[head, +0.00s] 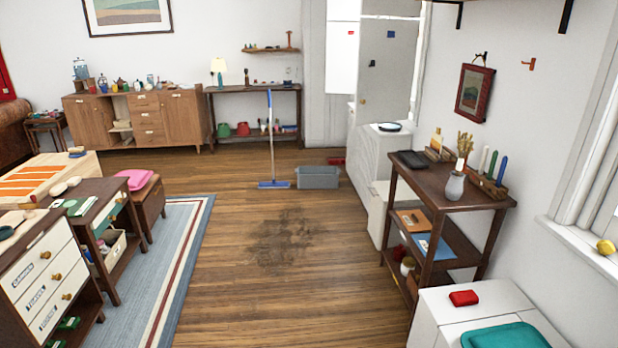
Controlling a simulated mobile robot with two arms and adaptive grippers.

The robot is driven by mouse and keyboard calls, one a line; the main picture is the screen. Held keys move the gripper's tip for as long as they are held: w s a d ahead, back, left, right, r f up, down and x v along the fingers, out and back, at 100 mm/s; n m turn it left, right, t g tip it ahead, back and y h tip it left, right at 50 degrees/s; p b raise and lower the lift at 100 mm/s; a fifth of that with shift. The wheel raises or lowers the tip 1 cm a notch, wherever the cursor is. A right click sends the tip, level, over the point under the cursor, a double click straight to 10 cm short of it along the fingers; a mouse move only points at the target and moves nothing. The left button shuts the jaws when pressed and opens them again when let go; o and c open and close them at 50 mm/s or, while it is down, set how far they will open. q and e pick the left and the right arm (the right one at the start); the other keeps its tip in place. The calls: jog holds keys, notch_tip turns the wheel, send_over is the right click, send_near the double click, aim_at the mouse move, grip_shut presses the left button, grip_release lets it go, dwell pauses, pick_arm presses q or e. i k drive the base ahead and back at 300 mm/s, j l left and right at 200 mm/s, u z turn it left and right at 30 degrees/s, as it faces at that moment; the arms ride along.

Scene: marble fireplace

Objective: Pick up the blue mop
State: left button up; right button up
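The blue mop (271,140) stands upright on the wooden floor near the back of the room. Its long handle is blue at the top and pale lower down. Its flat blue head (274,184) lies on the floor, just left of a grey bin. Whether the handle touches the console table behind it, I cannot tell. Neither of my grippers shows in the head view.
The grey bin (318,177) sits right of the mop head. A dark stain (284,240) marks the open floor in front. A striped rug (165,290) and low cabinets line the left. A dark wooden shelf cart (455,192) and white units stand on the right.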

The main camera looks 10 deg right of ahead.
aim_at(273, 184)
jog(key=i, duration=6.65)
jog(key=j, duration=0.1)
